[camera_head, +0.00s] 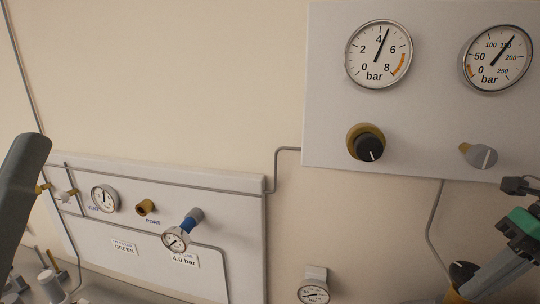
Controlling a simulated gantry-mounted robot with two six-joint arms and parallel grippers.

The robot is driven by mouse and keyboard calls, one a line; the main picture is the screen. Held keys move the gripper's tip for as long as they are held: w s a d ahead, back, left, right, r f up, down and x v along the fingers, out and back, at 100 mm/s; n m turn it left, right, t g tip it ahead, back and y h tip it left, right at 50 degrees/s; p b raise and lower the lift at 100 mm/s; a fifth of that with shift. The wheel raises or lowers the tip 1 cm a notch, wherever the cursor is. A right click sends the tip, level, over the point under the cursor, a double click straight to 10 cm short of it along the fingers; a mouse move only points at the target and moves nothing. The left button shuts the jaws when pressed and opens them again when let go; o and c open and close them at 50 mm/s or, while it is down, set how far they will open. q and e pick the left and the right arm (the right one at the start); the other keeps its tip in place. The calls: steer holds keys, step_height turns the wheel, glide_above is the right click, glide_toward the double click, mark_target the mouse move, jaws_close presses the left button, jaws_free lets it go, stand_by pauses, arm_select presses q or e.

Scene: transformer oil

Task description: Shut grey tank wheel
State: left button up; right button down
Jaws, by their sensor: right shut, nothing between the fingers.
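I cannot tell for certain which part is the grey tank wheel. A grey knob (482,156) sits at the right of the upper panel, and pale grey-topped parts (48,280) stand at the lower left. My right gripper (474,288) comes in at the lower right, shut and empty, pointing down-left. It overlaps a black knob with a yellow base (462,271) in the picture; I cannot tell whether they touch. A dark grey link at the left edge looks like my left arm; its gripper is out of view.
The upper panel (330,120) holds two bar gauges and a black knob (369,147) on a yellow base. The lower left panel (215,215) holds small gauges, a blue-grey fitting (191,220) and labels. A small gauge (314,293) is at bottom centre. Thin pipes run along the wall.

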step_height(320, 180, up, 6)
steer(key=p, duration=0.5)
steer(key=shift+f, duration=0.15)
